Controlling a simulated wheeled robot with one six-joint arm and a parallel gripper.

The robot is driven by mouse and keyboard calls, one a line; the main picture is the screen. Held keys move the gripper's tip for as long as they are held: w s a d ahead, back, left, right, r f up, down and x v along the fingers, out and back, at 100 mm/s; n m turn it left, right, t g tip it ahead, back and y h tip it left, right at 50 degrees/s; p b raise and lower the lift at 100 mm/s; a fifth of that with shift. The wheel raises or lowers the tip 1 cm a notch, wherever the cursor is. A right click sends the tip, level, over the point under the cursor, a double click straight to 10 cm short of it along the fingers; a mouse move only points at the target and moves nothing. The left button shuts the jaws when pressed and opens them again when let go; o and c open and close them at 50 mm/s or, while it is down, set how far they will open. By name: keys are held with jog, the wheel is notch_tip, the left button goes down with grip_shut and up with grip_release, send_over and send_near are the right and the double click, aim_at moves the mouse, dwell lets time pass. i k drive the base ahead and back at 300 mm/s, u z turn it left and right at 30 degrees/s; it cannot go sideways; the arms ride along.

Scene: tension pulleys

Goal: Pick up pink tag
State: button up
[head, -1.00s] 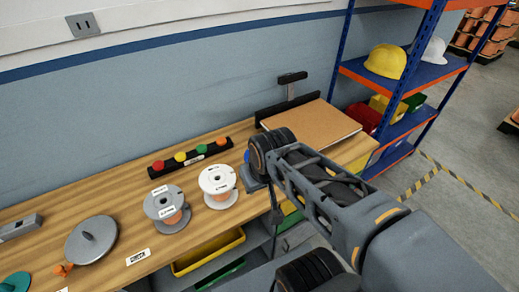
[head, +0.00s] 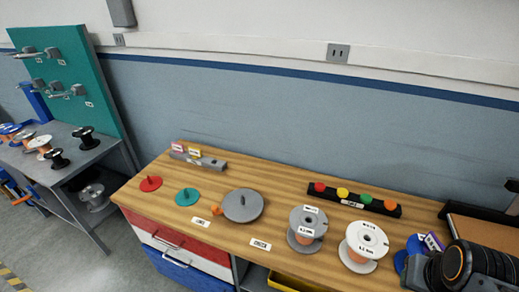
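A small pink tag (head: 178,147) stands upright at the left end of a grey metal block (head: 205,162) near the back left of the wooden bench. A yellow tag (head: 195,152) stands just to its right on the same block. Part of my arm shows at the lower right edge of the head view, far from the pink tag. My gripper's fingertips cannot be made out, so its opening is hidden.
On the bench (head: 150,200) are a red disc (head: 151,184), a teal disc (head: 187,197), a grey disc (head: 243,206), two wire spools (head: 306,229) (head: 362,247) and a button strip (head: 352,200). A teal pegboard (head: 75,90) and spool table stand left.

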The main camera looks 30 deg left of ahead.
aim_at(178, 148)
jog(key=u, duration=1.95)
jog(key=k, duration=1.25)
jog(key=u, duration=1.3)
jog(key=i, duration=3)
jog(key=z, duration=0.3)
